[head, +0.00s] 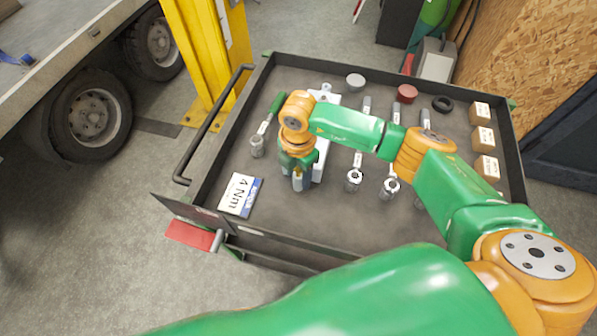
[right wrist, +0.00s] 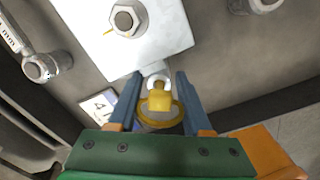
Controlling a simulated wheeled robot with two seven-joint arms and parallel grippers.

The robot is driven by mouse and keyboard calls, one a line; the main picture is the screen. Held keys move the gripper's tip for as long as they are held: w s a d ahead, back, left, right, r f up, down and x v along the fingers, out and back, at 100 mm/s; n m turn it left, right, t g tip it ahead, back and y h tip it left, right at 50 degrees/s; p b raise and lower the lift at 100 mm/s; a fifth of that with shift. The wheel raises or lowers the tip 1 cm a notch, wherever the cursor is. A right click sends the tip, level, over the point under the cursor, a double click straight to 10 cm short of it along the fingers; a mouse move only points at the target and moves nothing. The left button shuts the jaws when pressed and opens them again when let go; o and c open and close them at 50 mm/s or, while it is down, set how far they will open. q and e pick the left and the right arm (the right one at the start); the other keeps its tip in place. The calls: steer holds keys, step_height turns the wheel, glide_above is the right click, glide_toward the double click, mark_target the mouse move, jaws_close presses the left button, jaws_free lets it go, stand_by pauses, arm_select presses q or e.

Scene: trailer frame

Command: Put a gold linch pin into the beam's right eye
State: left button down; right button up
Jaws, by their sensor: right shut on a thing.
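The white beam (head: 321,150) lies on the tray, partly hidden by my right arm. In the right wrist view its white plate (right wrist: 165,42) carries a hex bolt, and a small pale eye (right wrist: 158,77) sticks out from its near edge. My right gripper (head: 297,183) points down at the beam's near end. In the right wrist view its fingers (right wrist: 159,92) are shut on a gold linch pin (right wrist: 160,101), with the pin's gold ring (right wrist: 162,121) towards the palm. The pin is at the eye; whether its tip is inside is hidden. My left gripper is not in view.
The dark tray (head: 345,212) has a raised rim. A 4 Nm card (head: 240,195) lies left of the gripper, a green-handled wrench (head: 268,122) beyond it. Small boxes (head: 487,167) line the right side. The front middle is bare.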

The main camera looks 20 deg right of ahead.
steer(key=shift+f, duration=0.4)
steer(key=o, duration=1.3)
steer(key=shift+s+r, duration=0.1)
steer(key=shift+r, duration=0.05)
steer(key=shift+c, duration=0.2)
step_height(320, 180, up, 7)
steer(key=shift+r+b, duration=0.1)
steer(key=shift+b, duration=0.5)
